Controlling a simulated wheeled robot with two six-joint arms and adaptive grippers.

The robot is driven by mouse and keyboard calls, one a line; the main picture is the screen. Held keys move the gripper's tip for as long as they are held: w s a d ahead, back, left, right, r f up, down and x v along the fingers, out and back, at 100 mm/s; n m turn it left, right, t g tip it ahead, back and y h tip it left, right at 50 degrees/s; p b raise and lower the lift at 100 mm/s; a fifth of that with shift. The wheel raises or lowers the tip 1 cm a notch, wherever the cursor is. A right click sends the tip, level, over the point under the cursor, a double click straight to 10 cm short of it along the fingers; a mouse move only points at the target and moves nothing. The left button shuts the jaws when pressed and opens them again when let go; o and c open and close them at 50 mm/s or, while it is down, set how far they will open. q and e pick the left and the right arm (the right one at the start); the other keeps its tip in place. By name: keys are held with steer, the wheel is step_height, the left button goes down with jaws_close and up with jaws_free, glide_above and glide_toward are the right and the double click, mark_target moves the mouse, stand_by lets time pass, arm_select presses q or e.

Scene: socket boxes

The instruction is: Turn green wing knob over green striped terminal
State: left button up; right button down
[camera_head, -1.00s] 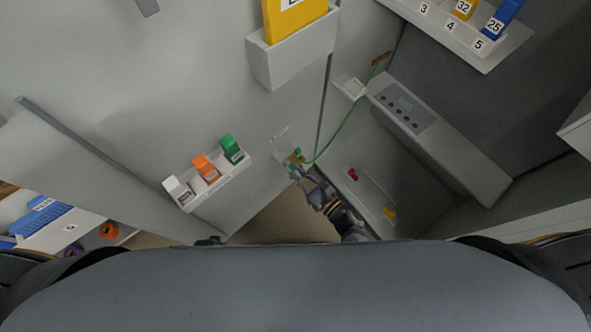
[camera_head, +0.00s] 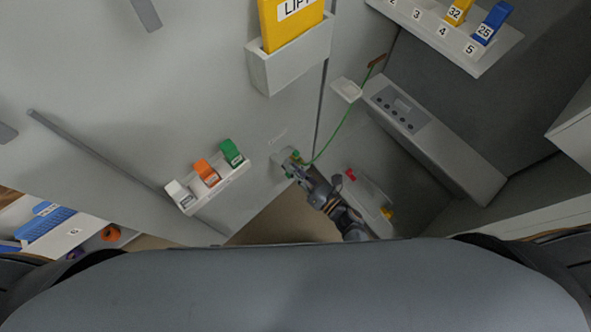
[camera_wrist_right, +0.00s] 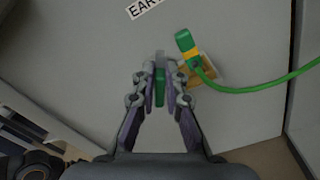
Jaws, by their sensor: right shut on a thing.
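The green wing knob (camera_wrist_right: 160,88) shows as a narrow upright green piece between the fingertips of my right gripper (camera_wrist_right: 161,78) in the right wrist view. My right gripper is shut on it. Just right of the fingers is a green cable end with a yellow band (camera_wrist_right: 189,47), in front of a brass-coloured plate (camera_wrist_right: 208,70). A green cable (camera_wrist_right: 250,88) runs from there to the right. In the head view my right gripper (camera_head: 291,164) is at the wall panel's lower right edge and mostly hides the terminal. My left gripper is not in view.
A wall holder (camera_head: 215,190) with white, orange and green blocks is left of my right gripper. Red (camera_head: 350,175) and yellow (camera_head: 386,213) pieces lie right of my arm. A grey control box (camera_head: 435,140) and numbered rack (camera_head: 455,45) are farther right.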

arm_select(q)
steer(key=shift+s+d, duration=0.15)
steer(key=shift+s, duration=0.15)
arm_select(e)
steer(key=shift+m, duration=0.4)
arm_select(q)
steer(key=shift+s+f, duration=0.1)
arm_select(e)
steer(key=shift+d, duration=0.1)
steer(key=c, duration=1.4)
jaws_free()
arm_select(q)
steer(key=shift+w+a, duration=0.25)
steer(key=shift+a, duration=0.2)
arm_select(e)
steer(key=shift+f, duration=0.1)
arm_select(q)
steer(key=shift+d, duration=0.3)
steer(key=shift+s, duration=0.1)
